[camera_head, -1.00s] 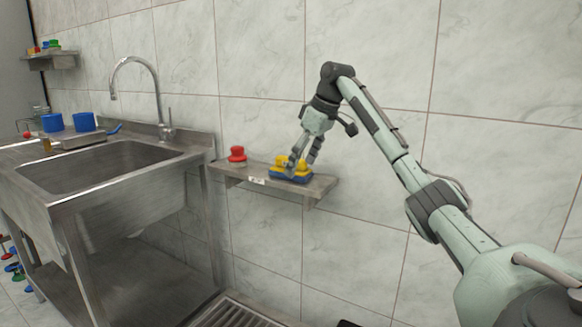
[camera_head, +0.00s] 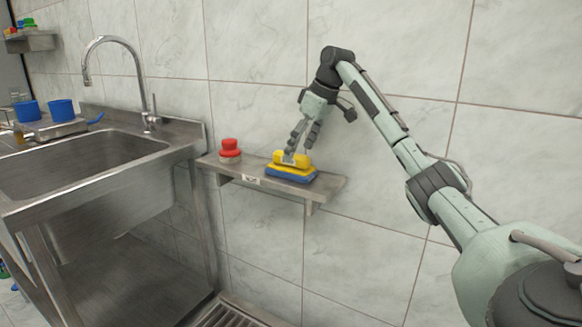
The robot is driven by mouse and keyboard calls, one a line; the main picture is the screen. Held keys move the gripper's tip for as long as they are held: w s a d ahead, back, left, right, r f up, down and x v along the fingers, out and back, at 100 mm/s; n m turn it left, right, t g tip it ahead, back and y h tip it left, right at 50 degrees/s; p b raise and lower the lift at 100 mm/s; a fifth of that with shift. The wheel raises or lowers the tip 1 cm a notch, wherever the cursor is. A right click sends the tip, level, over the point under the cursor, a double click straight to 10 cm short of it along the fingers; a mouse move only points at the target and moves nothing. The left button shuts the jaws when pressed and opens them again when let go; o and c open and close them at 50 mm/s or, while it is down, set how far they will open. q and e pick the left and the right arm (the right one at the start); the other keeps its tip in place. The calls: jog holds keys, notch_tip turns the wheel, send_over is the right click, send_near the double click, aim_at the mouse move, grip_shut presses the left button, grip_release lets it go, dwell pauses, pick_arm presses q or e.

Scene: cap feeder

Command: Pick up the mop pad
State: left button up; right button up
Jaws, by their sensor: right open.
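The mop pad (camera_head: 290,174), as far as I can tell, is the blue and yellow block lying on the small wall shelf (camera_head: 328,187). Its base is blue and its upper part is yellow. My right gripper (camera_head: 298,150) is above the block with its fingers pointing down. The fingers are apart. The nearer fingertip overlaps the yellow top in the picture, and I cannot tell whether it touches. My left gripper is out of view.
A red-topped item (camera_head: 230,150) stands on the shelf left of the block. A steel sink (camera_head: 80,165) with a tall faucet (camera_head: 150,90) is at left. Blue cups (camera_head: 61,109) stand behind the basin. A floor grate (camera_head: 228,316) lies below. The wall above the shelf is bare.

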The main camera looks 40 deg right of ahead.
jog(key=x, duration=0.5)
jog(key=shift+w+a, duration=0.2)
jog(key=shift+w, duration=0.05)
jog(key=shift+c, duration=1.6)
jog(key=c, duration=1)
jog(key=shift+w+r, duration=0.1)
jog(key=shift+r, duration=0.4)
jog(key=r, duration=0.3)
jog(key=shift+w+a+r, duration=0.3)
jog(key=shift+a+r, duration=0.05)
jog(key=shift+r, duration=0.05)
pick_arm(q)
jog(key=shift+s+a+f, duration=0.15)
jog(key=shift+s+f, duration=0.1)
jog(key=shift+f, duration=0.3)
pick_arm(e)
jog(key=w+a+r, duration=0.6)
jog(key=w, duration=0.2)
jog(key=shift+a+r, duration=0.15)
jog(key=shift+a, duration=0.25)
jog(key=shift+w, duration=0.1)
